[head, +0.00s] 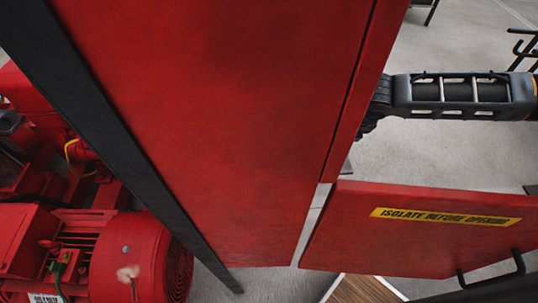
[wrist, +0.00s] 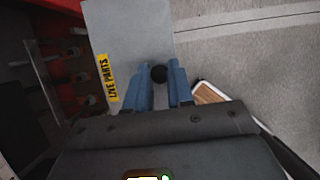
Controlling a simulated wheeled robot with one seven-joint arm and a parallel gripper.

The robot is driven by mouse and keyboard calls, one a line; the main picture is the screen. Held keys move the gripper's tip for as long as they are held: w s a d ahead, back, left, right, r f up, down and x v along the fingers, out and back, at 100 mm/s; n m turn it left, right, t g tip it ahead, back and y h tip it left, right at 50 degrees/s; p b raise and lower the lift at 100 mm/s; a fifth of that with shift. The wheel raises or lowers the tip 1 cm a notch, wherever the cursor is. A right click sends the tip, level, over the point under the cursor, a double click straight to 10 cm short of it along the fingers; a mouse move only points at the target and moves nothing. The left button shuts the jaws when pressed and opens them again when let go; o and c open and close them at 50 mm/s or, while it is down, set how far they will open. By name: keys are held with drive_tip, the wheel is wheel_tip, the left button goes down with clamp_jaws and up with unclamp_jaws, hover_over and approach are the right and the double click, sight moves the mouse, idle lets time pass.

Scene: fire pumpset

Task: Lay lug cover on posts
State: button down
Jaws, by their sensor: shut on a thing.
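In the wrist view, my gripper (wrist: 162,76) has its blue fingers shut on the black knob (wrist: 159,73) of a flat grey lug cover (wrist: 128,35). The cover carries a yellow "LIVE PARTS" label (wrist: 108,79) along its left edge. Several small dark posts or lugs (wrist: 76,52) show in a row inside the open cabinet, left of the cover. The cover is apart from them in the picture; its depth relative to them is hard to tell. In the head view, the gripper and cover are hidden behind the red cabinet (head: 220,90).
The cabinet door (head: 400,245), labelled "ISOLATE BEFORE OPENING", stands open below my arm in the head view. A red motor (head: 125,255) stands at the left. A wood-topped, white-edged item (wrist: 209,94) is right of my gripper. Grey floor (wrist: 260,65) is clear beyond.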

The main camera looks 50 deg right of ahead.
drive_tip(key=w+a+p, duration=0.3)
drive_tip(key=w+a, duration=0.9)
drive_tip(key=a, duration=0.1)
wheel_tip(320, 180, down, 7)
drive_tip(key=shift+d, duration=0.25)
drive_tip(key=c, duration=1)
unclamp_jaws()
drive_tip(key=shift+r, duration=0.1)
drive_tip(key=v, duration=0.7)
drive_tip(key=shift+a+r, duration=0.1)
drive_tip(key=shift+r, duration=0.05)
